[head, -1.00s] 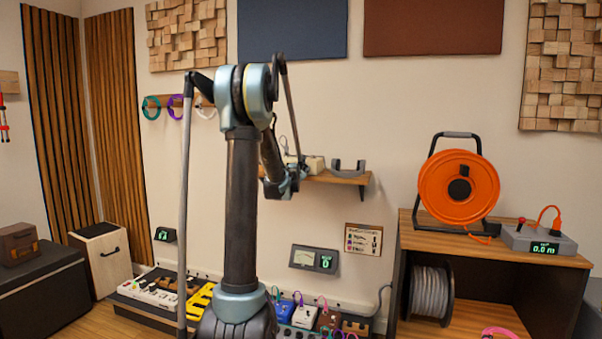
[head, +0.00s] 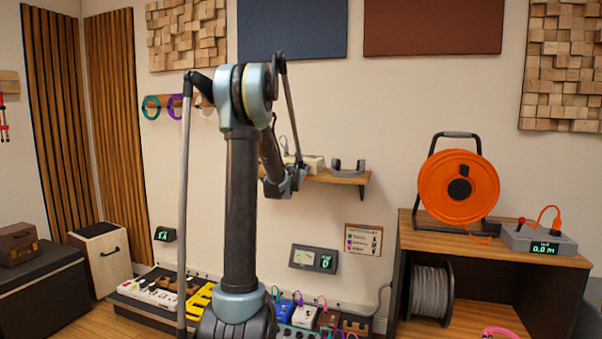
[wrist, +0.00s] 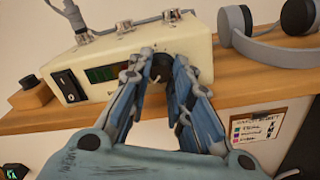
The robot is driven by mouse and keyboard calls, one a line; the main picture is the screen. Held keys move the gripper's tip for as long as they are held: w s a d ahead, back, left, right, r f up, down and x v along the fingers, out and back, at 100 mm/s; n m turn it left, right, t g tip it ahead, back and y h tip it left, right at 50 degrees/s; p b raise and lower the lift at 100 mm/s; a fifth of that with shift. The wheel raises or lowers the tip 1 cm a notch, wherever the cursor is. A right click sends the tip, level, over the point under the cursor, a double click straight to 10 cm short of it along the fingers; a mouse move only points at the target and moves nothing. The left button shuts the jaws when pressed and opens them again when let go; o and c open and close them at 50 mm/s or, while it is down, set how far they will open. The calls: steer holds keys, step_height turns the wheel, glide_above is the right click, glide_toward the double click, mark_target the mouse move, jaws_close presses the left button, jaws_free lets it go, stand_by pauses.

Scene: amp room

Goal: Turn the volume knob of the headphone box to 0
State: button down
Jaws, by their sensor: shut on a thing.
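The headphone box (wrist: 105,70) is a cream case on a wooden shelf, with a dark switch and a dim green display on its front. Its dark volume knob (wrist: 162,72) sits at the right of that front, partly hidden by my fingers. My gripper (wrist: 164,64) has its two blue fingers closed in on either side of the knob, shut on it. The number on the display is too dim to read. In the head view, the box (head: 314,163) is partly hidden behind my arm.
Grey headphones (wrist: 270,38) lie on the shelf (wrist: 255,80) right of the box. Jacks and a grey cable (wrist: 125,24) stand on top of the box. A small brown block with a dark knob (wrist: 32,90) is at the left. A label card (wrist: 258,130) hangs below.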

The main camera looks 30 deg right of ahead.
steer(key=c, duration=1.7)
jaws_free()
steer(key=shift+w, duration=0.15)
steer(key=v, duration=1.2)
steer(key=shift+a+f, duration=0.1)
steer(key=shift+a, duration=0.1)
steer(key=s+a+f+m+g+y, duration=0.3)
steer(key=s+a+f+m, duration=0.4)
steer(key=s+a, duration=0.4)
steer(key=s+a+f+m+g+y, duration=0.3)
steer(key=s+a+f, duration=0.7)
steer(key=a, duration=0.7)
steer(key=s+a+f+m+g+y, duration=0.4)
steer(key=s+a+f+m+y, duration=0.3)
steer(key=s+a+m, duration=0.4)
steer(key=shift+s+a+f, duration=0.25)
steer(key=shift+s+a, duration=0.1)
steer(key=shift+a, duration=0.35)
steer(key=shift+s+a+f, duration=0.2)
steer(key=shift+s+a, duration=0.2)
steer(key=shift+a, duration=0.25)
steer(key=shift+s+a+f, duration=0.25)
steer(key=shift+s+a, duration=0.1)
steer(key=shift+a, duration=0.35)
